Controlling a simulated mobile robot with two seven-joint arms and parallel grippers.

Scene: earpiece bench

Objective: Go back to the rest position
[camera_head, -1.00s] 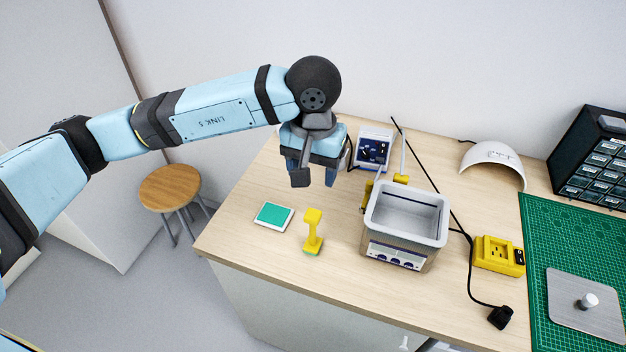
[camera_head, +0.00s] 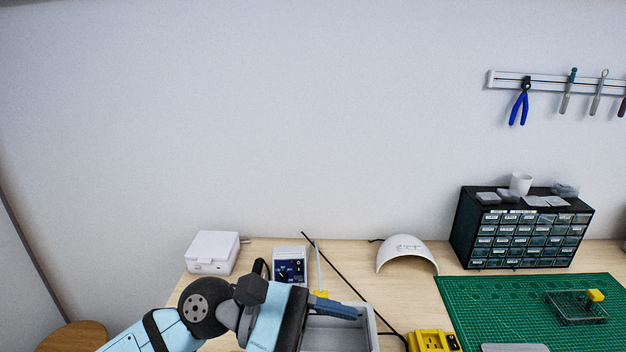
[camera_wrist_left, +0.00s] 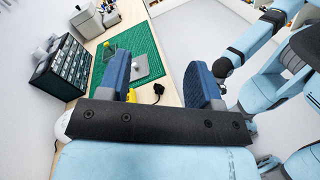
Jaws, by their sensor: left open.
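My left gripper (camera_head: 335,308) is at the bottom of the head view, in front of the grey-rimmed tank (camera_head: 372,325) and partly covering it. In the left wrist view its two blue fingers stand wide apart with nothing between them (camera_wrist_left: 160,76). The gripper appears to be above the bench. Part of my right arm (camera_wrist_left: 260,40) shows at the right of the left wrist view. Its gripper is not visible, and the left finger may hide it.
On the bench (camera_head: 255,250) are a white box (camera_head: 212,252), a blue-fronted device (camera_head: 290,266), a white dome (camera_head: 406,255), a yellow block (camera_head: 433,341) and a green mat (camera_head: 480,300). A dark drawer cabinet (camera_head: 520,240) stands at right. The wall above is clear at left.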

